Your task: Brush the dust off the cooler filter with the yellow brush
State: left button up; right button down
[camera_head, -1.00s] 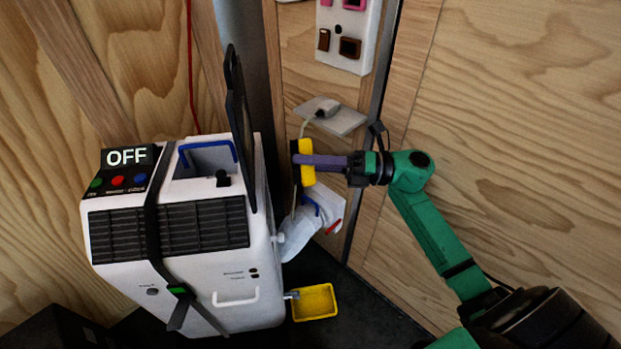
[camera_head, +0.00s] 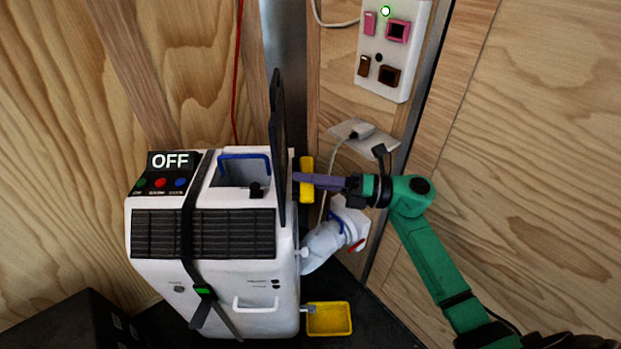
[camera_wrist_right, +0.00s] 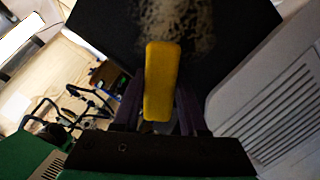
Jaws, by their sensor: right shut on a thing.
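My right gripper (camera_head: 312,181) is shut on the yellow brush (camera_head: 306,172), which stands upright just right of the black filter panel (camera_head: 277,130). The panel stands edge-on on the right side of the white cooler (camera_head: 287,290), whose display reads OFF. In the right wrist view the yellow brush (camera_wrist_right: 161,75) sits between the purple fingers of my gripper (camera_wrist_right: 160,110). Beyond it is the black face of the filter (camera_wrist_right: 235,40), with a pale dust patch (camera_wrist_right: 175,22) near the brush's top end. I cannot tell whether the bristles touch it. My left gripper is not in view.
A yellow tray (camera_head: 329,319) juts out low right of the cooler. A white bottle-like thing (camera_head: 325,243) is beside the cooler, below the brush. A socket panel (camera_head: 392,50) and a small shelf with a plug (camera_head: 362,138) are on the wall behind. Wooden walls close in the right side.

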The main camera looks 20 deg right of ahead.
jog(key=shift+x, duration=0.95)
dwell(0.3)
